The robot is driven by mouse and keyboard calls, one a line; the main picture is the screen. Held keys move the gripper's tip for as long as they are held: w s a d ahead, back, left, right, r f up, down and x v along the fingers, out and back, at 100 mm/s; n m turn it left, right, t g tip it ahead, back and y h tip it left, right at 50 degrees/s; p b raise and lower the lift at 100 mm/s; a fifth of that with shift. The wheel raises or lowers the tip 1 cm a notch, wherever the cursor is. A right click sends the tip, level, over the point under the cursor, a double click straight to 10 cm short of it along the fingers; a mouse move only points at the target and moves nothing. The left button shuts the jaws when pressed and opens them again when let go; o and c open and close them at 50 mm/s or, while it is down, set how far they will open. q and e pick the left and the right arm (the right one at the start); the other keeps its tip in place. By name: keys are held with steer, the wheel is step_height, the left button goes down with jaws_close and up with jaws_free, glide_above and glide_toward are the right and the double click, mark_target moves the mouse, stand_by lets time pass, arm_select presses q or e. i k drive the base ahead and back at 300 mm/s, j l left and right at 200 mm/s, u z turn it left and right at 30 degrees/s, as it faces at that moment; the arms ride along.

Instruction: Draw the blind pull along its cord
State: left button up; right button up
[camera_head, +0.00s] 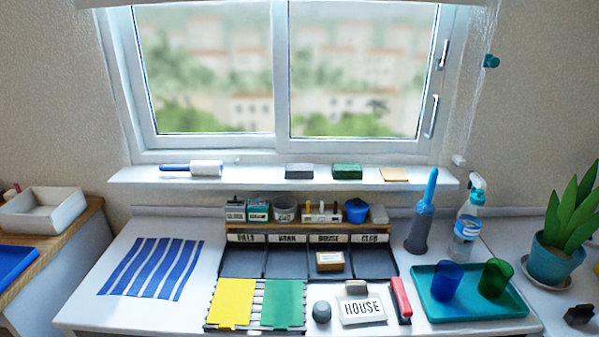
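The blind pull is a small teal knob (491,61) on the wall to the right of the window. A thin, pale cord (474,112) runs beside the window frame, from the top down toward a small white fitting (458,160) near the sill's right end. The pull sits on the upper part of the cord. The lower edge of a white blind (300,2) shows at the very top of the picture. Neither of my grippers shows in the head view.
Below the window, a sill (130,174) holds a lint roller and small blocks.

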mark_target(489, 61)
steer(key=i+l+z, duration=0.1)
steer(key=i+z, duration=0.25)
steer(key=z, duration=0.15)
steer(key=i+z, duration=0.3)
steer(key=z, duration=0.2)
